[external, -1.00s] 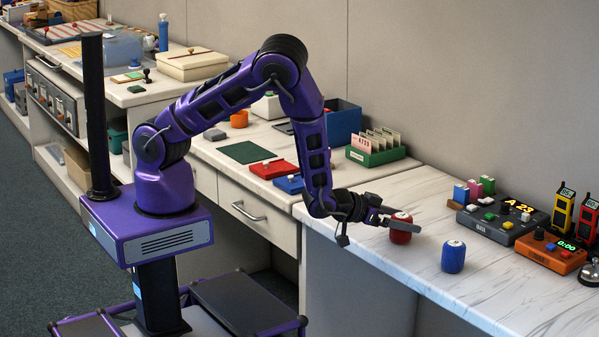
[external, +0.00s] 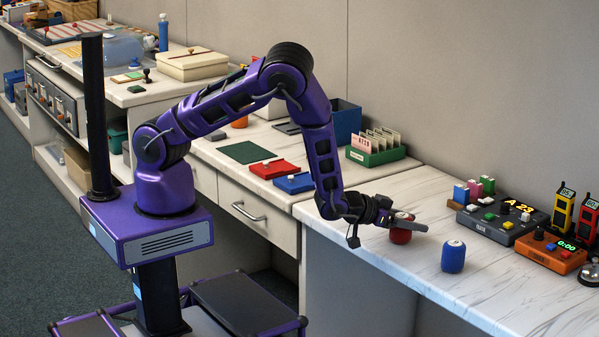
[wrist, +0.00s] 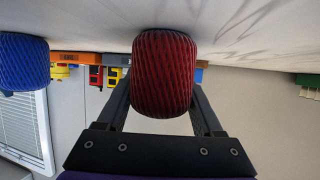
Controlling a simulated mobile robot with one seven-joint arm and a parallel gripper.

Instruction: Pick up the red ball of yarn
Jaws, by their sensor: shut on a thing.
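The red ball of yarn (external: 400,236) is a short, barrel-shaped red roll on the marble-patterned counter in the external view. In the wrist view the red yarn (wrist: 163,75) fills the space between the two fingers. My gripper (external: 401,222) reaches it from the left, nearly level, and is shut on it, one finger on each side. The yarn appears to be still on the counter or very close to it; I cannot tell if there is a gap. My gripper also shows in the wrist view (wrist: 162,105).
A blue ball of yarn (external: 453,256) stands to the right, apart from the red one. A green card box (external: 375,150) stands behind. The counter's front edge is close.

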